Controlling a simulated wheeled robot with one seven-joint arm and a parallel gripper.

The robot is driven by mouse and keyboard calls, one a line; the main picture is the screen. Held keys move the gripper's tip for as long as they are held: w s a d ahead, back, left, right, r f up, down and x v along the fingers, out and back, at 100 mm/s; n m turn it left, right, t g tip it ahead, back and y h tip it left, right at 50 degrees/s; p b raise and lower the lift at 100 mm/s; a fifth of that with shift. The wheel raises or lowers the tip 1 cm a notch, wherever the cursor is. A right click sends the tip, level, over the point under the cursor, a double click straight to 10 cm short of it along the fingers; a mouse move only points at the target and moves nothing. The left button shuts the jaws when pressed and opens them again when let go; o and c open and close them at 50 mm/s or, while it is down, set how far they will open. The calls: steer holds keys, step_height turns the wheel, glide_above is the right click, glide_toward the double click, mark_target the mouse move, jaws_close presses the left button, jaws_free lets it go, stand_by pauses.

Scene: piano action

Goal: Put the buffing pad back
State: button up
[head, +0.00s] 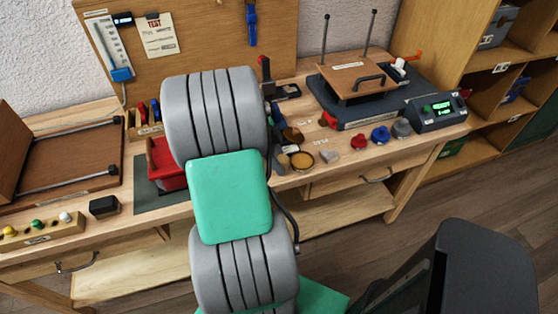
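I cannot pick out the buffing pad with certainty. A round amber-brown dish or disc (302,160) lies on the workbench (345,165) just right of my arm. A darker brown round piece (292,135) lies behind it. Either could be related to the pad, but the view does not settle it. My grey and green arm stands across the middle of the view and hides part of the bench.
A red bin (167,163) stands left of my arm, partly hidden. A wooden press with upright rods (356,80) and a control box with a green display (438,110) stand at right. Shelves (500,95) stand far right.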

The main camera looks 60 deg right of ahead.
steer(key=o, duration=0.4)
steer(key=shift+c, duration=0.2)
steer(key=shift+r+p, duration=0.3)
steer(key=v, duration=1.2)
steer(key=w+a+r+n+t+h, duration=0.1)
steer(key=w+a+n+t, duration=0.1)
steer(key=w+a+n, duration=0.6)
steer(key=w+a+n+t+y, duration=0.1)
steer(key=a+n+t, duration=0.1)
steer(key=a+n, duration=1)
steer(key=w+a+f+n+t+y, duration=0.1)
steer(key=a+n+t, duration=0.2)
steer(key=a+n, duration=0.8)
steer(key=a, duration=0.5)
steer(key=shift+w+f+n+t+y, duration=0.2)
steer(key=shift+w+n+t+y, duration=0.1)
steer(key=shift+n+y, duration=0.1)
